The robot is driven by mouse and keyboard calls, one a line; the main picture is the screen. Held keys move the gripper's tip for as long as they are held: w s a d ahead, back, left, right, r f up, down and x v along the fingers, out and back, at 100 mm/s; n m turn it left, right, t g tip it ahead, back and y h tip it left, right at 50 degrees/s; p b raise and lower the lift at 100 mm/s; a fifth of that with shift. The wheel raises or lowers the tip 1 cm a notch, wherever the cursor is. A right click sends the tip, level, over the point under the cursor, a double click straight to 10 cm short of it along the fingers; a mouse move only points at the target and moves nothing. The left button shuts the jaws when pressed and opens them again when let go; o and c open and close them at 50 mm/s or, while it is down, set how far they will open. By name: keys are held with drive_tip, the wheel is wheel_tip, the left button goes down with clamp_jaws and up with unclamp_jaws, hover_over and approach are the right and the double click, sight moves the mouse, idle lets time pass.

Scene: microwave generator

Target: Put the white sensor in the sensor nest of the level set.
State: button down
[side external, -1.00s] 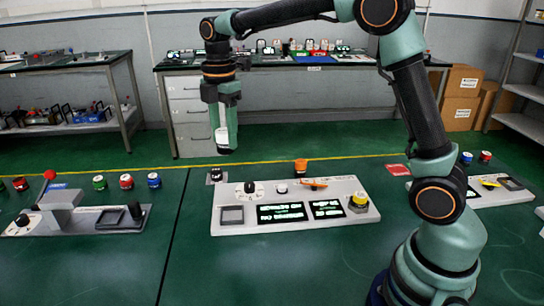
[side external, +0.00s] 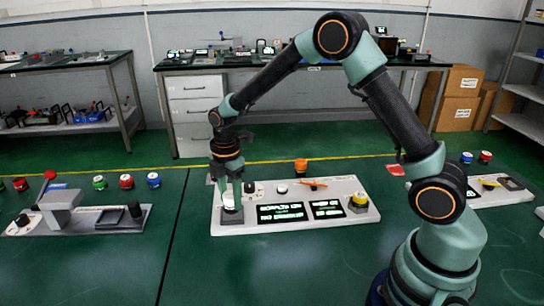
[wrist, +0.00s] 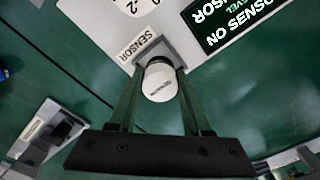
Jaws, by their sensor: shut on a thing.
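My gripper (side external: 230,184) points down at the left end of the grey level set panel (side external: 290,225). It is shut on the white sensor (side external: 229,201), which is upright between the fingers. In the wrist view, the sensor (wrist: 160,82) shows its round white top with dark lettering and a dark part beyond it, between the two green fingers of my gripper (wrist: 157,78). The square grey sensor nest (wrist: 180,47), beside a SENSOR label, lies right at the sensor and is partly hidden by it. I cannot tell whether the sensor rests on the nest floor or hangs just above it.
The panel has a white dial (side external: 250,188), lit screens (side external: 282,212) and a yellow knob (side external: 359,201). An orange cylinder (side external: 301,166) stands behind it. Another station (side external: 75,218) is to the left, with clear green table between.

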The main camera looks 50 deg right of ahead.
sight(232, 208)
drive_tip(key=shift+f, duration=1.2)
drive_tip(key=shift+f, duration=0.25)
drive_tip(key=shift+f, duration=0.45)
drive_tip(key=shift+c, duration=1.7)
unclamp_jaws()
wheel_tip(232, 208, up, 13)
drive_tip(key=shift+f, duration=0.2)
drive_tip(key=shift+r, duration=0.55)
drive_tip(key=s+d+r+m+t, duration=0.1)
drive_tip(key=s+r+m, duration=0.3)
drive_tip(key=s+m, duration=0.4)
drive_tip(key=s+d+r+m+t, duration=0.1)
drive_tip(key=s+r+m+t, duration=0.3)
drive_tip(key=s+m, duration=0.5)
drive_tip(key=shift+s+d+r+m+t, duration=0.2)
drive_tip(key=shift+d+r+m+t, duration=0.1)
drive_tip(key=shift+d+r+m, duration=0.15)
